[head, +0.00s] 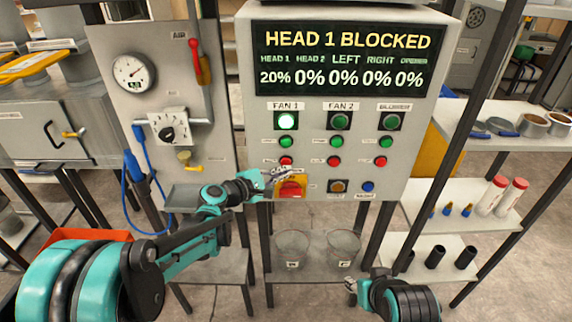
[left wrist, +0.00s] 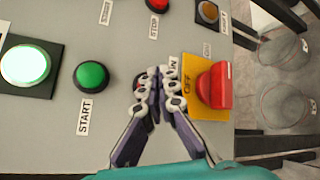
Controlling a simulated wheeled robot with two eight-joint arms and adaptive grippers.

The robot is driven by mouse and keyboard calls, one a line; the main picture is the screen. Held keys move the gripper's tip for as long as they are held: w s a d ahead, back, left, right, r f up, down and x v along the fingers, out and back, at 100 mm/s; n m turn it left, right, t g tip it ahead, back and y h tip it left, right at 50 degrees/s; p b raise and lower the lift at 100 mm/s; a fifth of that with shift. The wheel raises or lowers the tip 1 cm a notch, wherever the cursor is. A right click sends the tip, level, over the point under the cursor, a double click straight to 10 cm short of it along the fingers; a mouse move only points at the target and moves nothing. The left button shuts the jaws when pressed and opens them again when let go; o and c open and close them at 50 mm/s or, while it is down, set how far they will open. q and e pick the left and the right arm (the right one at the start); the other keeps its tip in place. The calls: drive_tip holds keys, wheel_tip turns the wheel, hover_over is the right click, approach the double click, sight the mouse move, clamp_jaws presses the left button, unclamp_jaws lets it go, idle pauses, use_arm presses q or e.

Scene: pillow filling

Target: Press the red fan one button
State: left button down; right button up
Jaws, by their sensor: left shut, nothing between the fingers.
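The red fan one button (head: 286,161) is on the grey control panel (head: 258,191), under the green start button (head: 285,142) in the FAN 1 column. My left gripper (head: 284,173) is shut and empty, its tips just below the red button in the head view. In the left wrist view the shut fingers (left wrist: 160,85) largely cover the red button, between the green start button (left wrist: 91,76) and the red switch (left wrist: 214,88). Whether the tips touch it is not clear. My right gripper (head: 352,287) is low in front; its jaw state is unclear.
The display (head: 345,58) reads HEAD 1 BLOCKED. The FAN 1 lamp (head: 286,121) is lit green. The red rotary switch (head: 291,188) on a yellow plate is close to my left gripper. Two clear containers (head: 292,248) stand below the panel.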

use_arm(q)
drive_tip(key=shift+w, duration=0.1)
idle(0.3)
drive_tip(key=shift+w, duration=0.35)
drive_tip(key=shift+w, duration=0.5)
idle(0.7)
drive_tip(key=shift+s, duration=0.95)
drive_tip(key=shift+s, duration=2.5)
